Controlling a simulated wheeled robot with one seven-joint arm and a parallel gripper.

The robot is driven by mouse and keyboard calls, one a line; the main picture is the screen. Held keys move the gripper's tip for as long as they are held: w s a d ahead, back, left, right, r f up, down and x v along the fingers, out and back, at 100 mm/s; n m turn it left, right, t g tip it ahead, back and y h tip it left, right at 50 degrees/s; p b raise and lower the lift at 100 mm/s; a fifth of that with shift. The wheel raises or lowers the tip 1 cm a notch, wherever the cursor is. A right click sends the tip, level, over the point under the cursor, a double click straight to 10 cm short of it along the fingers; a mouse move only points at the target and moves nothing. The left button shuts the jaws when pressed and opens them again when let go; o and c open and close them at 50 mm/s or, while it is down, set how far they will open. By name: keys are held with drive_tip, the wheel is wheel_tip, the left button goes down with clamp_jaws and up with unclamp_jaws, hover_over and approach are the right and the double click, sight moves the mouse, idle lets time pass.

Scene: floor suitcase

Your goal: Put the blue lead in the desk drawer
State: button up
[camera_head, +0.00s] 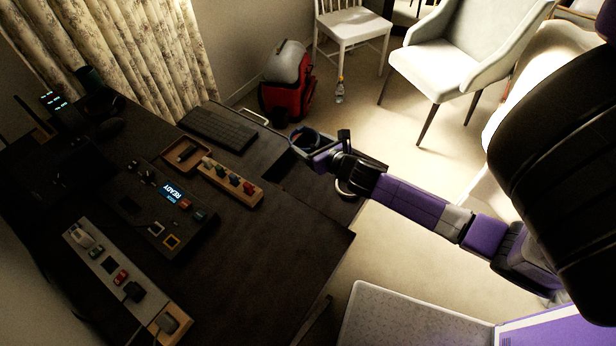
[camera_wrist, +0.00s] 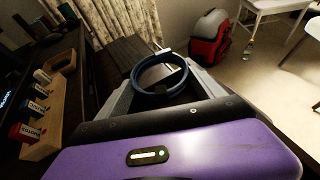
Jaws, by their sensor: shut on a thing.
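The blue lead (camera_head: 303,138) is a dark blue coiled loop. My gripper (camera_head: 318,150) is shut on it and holds it above the right edge of the dark desk. In the wrist view the blue lead (camera_wrist: 147,97) sits between the grey fingers of my gripper (camera_wrist: 162,92), its loop standing out ahead of them. A dark recess that looks like the open desk drawer (camera_head: 285,172) lies just below and beside my gripper in the head view. My gripper and forearm hide part of it, and its inside is too dark to make out.
On the desk (camera_head: 255,240) are a keyboard (camera_head: 217,129), a wooden rack (camera_head: 230,182) of small blocks, a small tray (camera_head: 186,153) and a console with a lit READY screen (camera_head: 170,192).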

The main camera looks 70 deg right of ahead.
sight(311, 177)
wheel_tip(311, 177, down, 14)
drive_tip(key=shift+r+b, duration=0.2)
drive_tip(key=shift+b, duration=0.75)
drive_tip(key=shift+f, duration=0.2)
drive_tip(key=o, duration=1.4)
drive_tip(key=shift+r, duration=0.1)
drive_tip(key=shift+c, duration=0.2)
drive_tip(key=shift+s+r, duration=0.15)
drive_tip(key=shift+s+a+r, duration=0.3)
drive_tip(key=shift+s+a, duration=0.05)
drive_tip(key=shift+s, duration=0.2)
drive_tip(key=shift+v, duration=2.95)
